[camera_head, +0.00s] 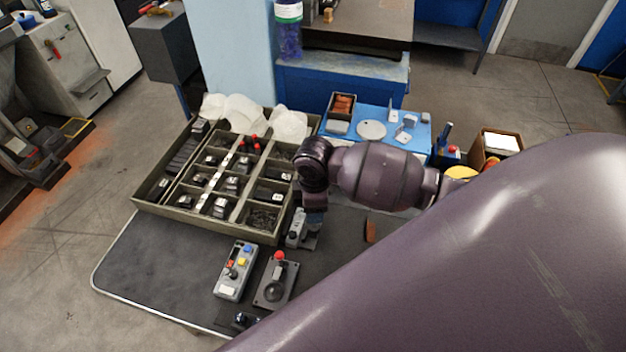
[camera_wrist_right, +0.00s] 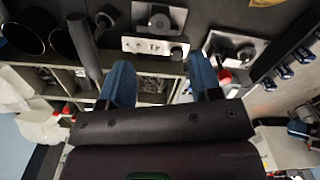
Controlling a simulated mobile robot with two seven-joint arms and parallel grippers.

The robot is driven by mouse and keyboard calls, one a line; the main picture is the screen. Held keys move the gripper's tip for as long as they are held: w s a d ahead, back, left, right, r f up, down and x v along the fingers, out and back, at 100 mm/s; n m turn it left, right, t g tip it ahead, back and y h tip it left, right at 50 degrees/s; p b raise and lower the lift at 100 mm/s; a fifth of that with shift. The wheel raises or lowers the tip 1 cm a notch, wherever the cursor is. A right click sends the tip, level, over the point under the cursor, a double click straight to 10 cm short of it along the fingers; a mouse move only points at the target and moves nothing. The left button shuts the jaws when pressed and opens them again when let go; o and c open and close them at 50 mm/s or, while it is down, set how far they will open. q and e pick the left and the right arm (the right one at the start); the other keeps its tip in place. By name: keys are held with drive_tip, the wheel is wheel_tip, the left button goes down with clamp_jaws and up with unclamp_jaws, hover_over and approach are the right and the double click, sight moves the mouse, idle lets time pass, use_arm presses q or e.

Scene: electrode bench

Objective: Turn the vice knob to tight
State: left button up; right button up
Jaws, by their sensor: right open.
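A small grey device on a dark base, which looks like the vice (camera_head: 297,229), stands on the dark bench mat beside the tray's front right corner. In the right wrist view the vice (camera_wrist_right: 146,45) shows as a light grey block with dark round parts. A dark round part at its right end looks like the knob (camera_wrist_right: 177,53); I cannot tell its setting. My right gripper (camera_wrist_right: 164,82) is open, with two blue fingers apart and nothing seen between them. In the head view my right gripper (camera_head: 316,212) points down close to the vice and partly hides it. My left gripper is not in view.
A compartment tray (camera_head: 262,236) with small parts lies left of the vice. A button box (camera_head: 234,272) and a red-topped joystick box (camera_head: 275,280) stand in front. A blue mat (camera_head: 350,139) with small items lies behind. The mat's left part is clear.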

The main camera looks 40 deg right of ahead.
sight(314, 228)
wheel_tip(314, 228, down, 9)
drive_tip(key=shift+f, duration=0.2)
idle(0.4)
drive_tip(key=c, duration=0.9)
